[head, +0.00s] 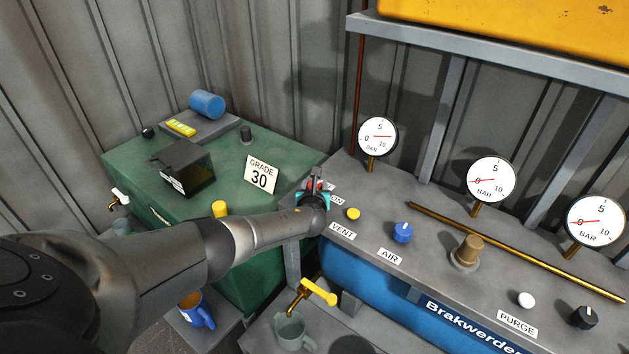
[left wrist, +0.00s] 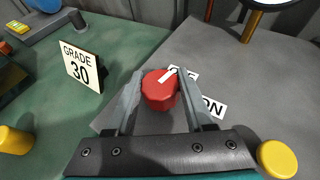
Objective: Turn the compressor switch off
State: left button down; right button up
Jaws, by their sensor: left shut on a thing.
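The compressor switch is a red knob (left wrist: 158,95) with a white pointer line, on the grey panel. In the left wrist view its line points up and right, towards a partly hidden label (left wrist: 186,73). The ON label (left wrist: 212,106) lies to the right of the knob, partly covered by a finger. My left gripper (left wrist: 161,98) has its two fingers on either side of the knob, shut on it. In the head view the left gripper (head: 315,190) covers most of the knob and its labels. My right gripper is not in view.
A yellow VENT button (head: 353,214) and a blue AIR knob (head: 403,232) sit right of the switch. A GRADE 30 sign (head: 262,175) stands on the green cabinet to the left. Gauges (head: 378,136) and a brass pipe (head: 520,255) stand along the panel.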

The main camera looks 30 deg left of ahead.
pick_arm(q)
jog(key=shift+n+g+y, duration=0.7)
jog(key=shift+n+y, duration=0.4)
jog(key=shift+y, duration=0.1)
jog(key=shift+b, duration=0.3)
jog(key=shift+c, duration=1.4)
grip_release()
jog(key=shift+s+d+r+p, duration=0.25)
jog(key=shift+r+p, duration=0.05)
jog(key=shift+p, duration=0.25)
jog(key=p+v, duration=0.3)
jog(key=v, duration=0.1)
jog(key=shift+s+d+r+p, duration=0.2)
jog(key=shift+p, duration=0.1)
jog(key=p+v, duration=0.3)
jog(key=v, duration=0.6)
jog(key=shift+s+d, duration=0.2)
jog(key=shift+d, duration=0.1)
